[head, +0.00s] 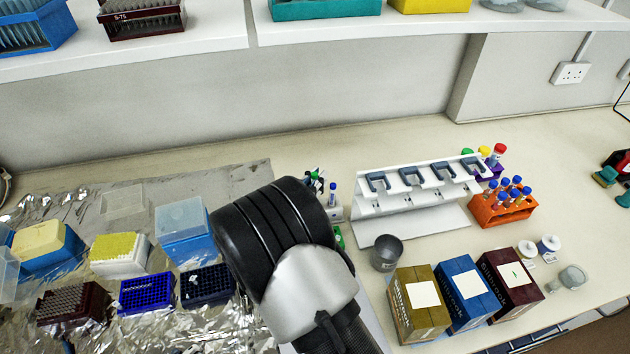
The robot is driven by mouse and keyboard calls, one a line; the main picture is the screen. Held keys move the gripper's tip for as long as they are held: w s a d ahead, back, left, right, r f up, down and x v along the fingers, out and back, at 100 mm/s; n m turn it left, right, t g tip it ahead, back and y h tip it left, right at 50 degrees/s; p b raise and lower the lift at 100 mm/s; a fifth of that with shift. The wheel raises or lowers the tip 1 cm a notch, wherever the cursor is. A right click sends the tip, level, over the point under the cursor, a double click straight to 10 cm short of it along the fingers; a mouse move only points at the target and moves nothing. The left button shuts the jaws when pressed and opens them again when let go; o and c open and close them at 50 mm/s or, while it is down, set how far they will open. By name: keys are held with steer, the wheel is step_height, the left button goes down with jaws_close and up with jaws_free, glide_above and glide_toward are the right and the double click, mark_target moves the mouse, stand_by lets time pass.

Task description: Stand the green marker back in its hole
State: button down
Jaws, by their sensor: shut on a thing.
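My wrist fills the lower middle of the head view and hides most of my gripper (311,184). Only small dark parts of it show past the wrist's upper right edge. The green marker (315,175) shows there as a small green end among these dark parts, and my gripper is shut on it. Its lower part is hidden. Just right of it a blue-capped marker (332,188) stands upright in a small pale holder (336,213), mostly hidden by my wrist. The holes cannot be made out.
A white pipette rack (420,195) stands right of the holder. A grey cup (387,252) and several boxes (420,300) are in front of it. An orange tube rack (503,212) stands further right. Tip boxes (120,252) cover the foil at left. Shelves run above the back.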

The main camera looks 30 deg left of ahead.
steer(key=shift+f, duration=0.4)
steer(key=shift+f+b, duration=1.05)
steer(key=c, duration=1.6)
jaws_free()
steer(key=shift+o, duration=0.2)
steer(key=s+a, duration=0.1)
steer(key=s, duration=1.1)
